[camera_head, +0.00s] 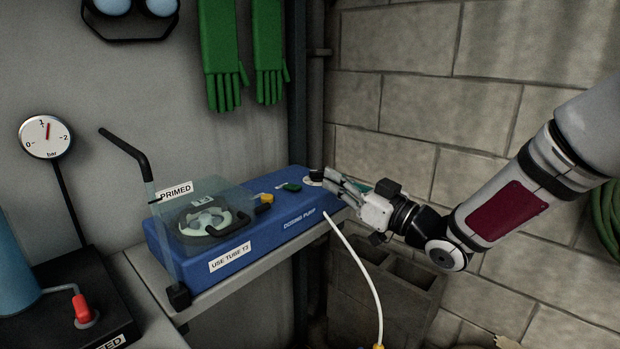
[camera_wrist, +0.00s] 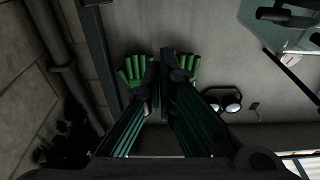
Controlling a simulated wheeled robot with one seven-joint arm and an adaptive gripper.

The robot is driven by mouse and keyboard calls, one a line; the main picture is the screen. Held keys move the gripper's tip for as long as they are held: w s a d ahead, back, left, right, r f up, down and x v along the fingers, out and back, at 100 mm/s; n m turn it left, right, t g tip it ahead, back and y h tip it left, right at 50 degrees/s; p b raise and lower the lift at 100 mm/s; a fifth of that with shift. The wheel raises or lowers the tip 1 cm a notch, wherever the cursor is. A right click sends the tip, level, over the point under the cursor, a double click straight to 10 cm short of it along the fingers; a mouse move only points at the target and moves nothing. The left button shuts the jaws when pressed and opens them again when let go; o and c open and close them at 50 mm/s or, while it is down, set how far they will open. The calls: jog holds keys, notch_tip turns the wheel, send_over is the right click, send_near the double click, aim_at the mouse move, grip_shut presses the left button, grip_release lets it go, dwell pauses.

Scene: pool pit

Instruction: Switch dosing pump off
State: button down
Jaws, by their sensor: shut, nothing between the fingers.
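The blue dosing pump (camera_head: 264,233) sits on a grey shelf in the head view, with "DOSING PUMP" and "USE TUBE T3" on its front. A clear cover stands over its round rotor (camera_head: 208,220) at the left end. A green switch (camera_head: 289,187) is on its top, and a pale round part (camera_head: 314,178) is at the right end. My gripper (camera_head: 331,177) is shut and empty, with its fingertips at that right end, close beside the pale part. I cannot tell whether they touch it. In the wrist view my gripper (camera_wrist: 160,62) points towards the wall.
Green gloves (camera_head: 222,60) and goggles (camera_head: 130,12) hang on the wall. A gauge (camera_head: 45,136) is at left, above a dark box with a red lever (camera_head: 82,308). A white tube (camera_head: 361,265) hangs in front. Concrete blocks (camera_head: 392,290) stand below my gripper.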

dwell(0.3)
jog(key=r+b, duration=0.1)
send_over(304, 195)
jog(key=shift+w+a+r, duration=0.1)
jog(key=shift+w+r, duration=0.05)
jog(key=shift+r, duration=0.05)
notch_tip(304, 195, down, 3)
jog(key=shift+w+a+r+b, duration=0.1)
jog(key=shift+w+r+b, duration=0.05)
jog(key=shift+b, duration=0.5)
jog(key=shift+f, duration=0.55)
jog(key=shift+s+d+f+b, duration=0.2)
jog(key=shift+f+b, duration=0.35)
jog(key=shift+r, duration=0.2)
